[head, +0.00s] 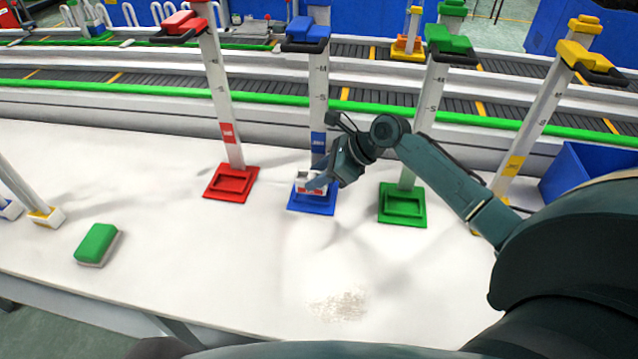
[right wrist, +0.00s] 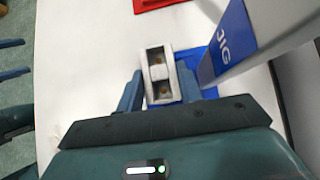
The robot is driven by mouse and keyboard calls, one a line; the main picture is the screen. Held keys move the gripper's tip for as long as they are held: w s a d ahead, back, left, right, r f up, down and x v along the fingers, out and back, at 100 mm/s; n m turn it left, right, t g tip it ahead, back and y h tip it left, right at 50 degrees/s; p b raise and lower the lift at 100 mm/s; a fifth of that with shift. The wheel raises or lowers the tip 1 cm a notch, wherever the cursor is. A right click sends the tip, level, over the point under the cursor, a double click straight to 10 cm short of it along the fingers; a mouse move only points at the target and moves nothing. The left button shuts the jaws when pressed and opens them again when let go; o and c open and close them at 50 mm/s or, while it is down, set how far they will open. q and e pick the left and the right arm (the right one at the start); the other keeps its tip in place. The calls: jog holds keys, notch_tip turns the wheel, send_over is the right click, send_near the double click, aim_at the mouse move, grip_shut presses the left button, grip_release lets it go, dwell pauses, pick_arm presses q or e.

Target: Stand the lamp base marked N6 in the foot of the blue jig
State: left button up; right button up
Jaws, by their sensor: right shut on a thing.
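My right gripper (head: 318,184) is shut on a small white lamp base (head: 303,188) with a red marking; I cannot read N6 on it. In the right wrist view the base (right wrist: 161,76) sits between the two fingers, its two hollows facing the camera. The blue jig has a pale post (head: 318,105) and a blue foot (head: 312,208). The base is over the foot and hides part of it. I cannot tell whether it touches the foot's floor. My left gripper (right wrist: 14,58) shows only at the left edge of the right wrist view, its fingers apart and empty.
The red jig's foot (head: 231,184) stands left and the green jig's foot (head: 403,206) right. A yellow jig (head: 525,135) is farther right. Pale grains (head: 338,306) lie near the front. Conveyors run behind.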

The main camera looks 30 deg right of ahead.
jog(key=shift+w+d+f, duration=0.1)
jog(key=shift+w+d, duration=0.15)
jog(key=shift+w, duration=0.15)
notch_tip(320, 180, down, 3)
jog(key=shift+f, duration=0.2)
jog(key=o, duration=0.7)
jog(key=shift+r, duration=0.1)
jog(key=v, duration=1.2)
